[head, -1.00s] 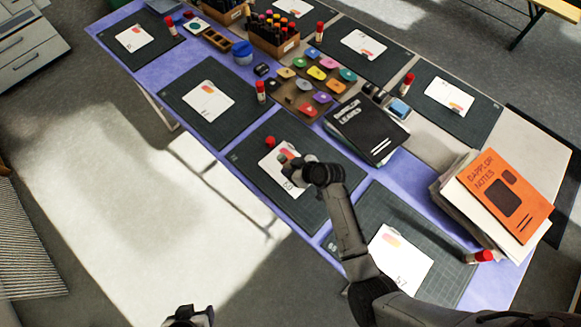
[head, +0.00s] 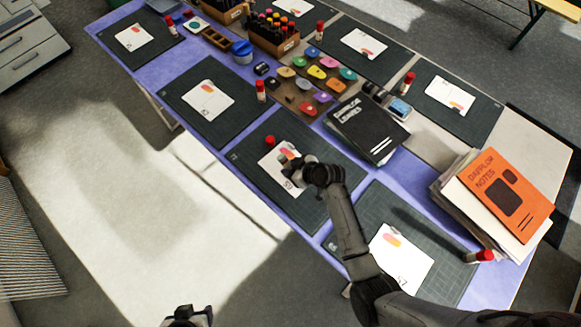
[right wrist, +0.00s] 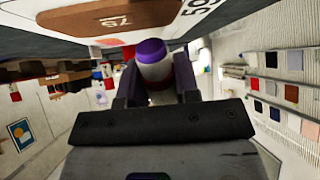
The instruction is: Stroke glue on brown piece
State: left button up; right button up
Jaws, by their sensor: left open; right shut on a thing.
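My right gripper (right wrist: 157,88) is shut on a glue stick (right wrist: 157,72) with a purple top end. The brown piece (right wrist: 125,20), with a white number on it, lies on the white card close above the stick's end; I cannot tell whether they touch. In the head view my right gripper (head: 290,168) is low over the white card (head: 270,168) on the middle front mat, hiding part of it and the stick. A red cap (head: 270,142) stands beside the card. My left gripper (head: 190,318) is open and empty, off the table at the bottom edge.
The dark mat (head: 252,150) lies on the purple table. Black notebooks (head: 368,128) and a pile with an orange book (head: 500,190) stand to the right. Several coloured pieces (head: 317,72) lie behind. Another glue stick (head: 261,90) stands on the neighbouring mat.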

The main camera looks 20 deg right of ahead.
jog(key=shift+f, duration=0.25)
jog(key=shift+f+b, duration=0.35)
jog(key=shift+b, duration=0.05)
jog(key=shift+w+d, duration=0.1)
jog(key=shift+d, duration=0.1)
dwell(0.4)
jog(key=shift+d, duration=0.1)
jog(key=shift+w+d, duration=0.1)
jog(key=shift+d, duration=0.1)
jog(key=shift+w+d, duration=0.1)
jog(key=shift+d, duration=0.05)
jog(key=shift+w+d, duration=0.15)
jog(key=shift+d, duration=0.15)
jog(key=shift+w+d, duration=0.1)
jog(key=shift+d, duration=0.1)
jog(key=shift+w+d, duration=0.1)
jog(key=shift+d, duration=0.2)
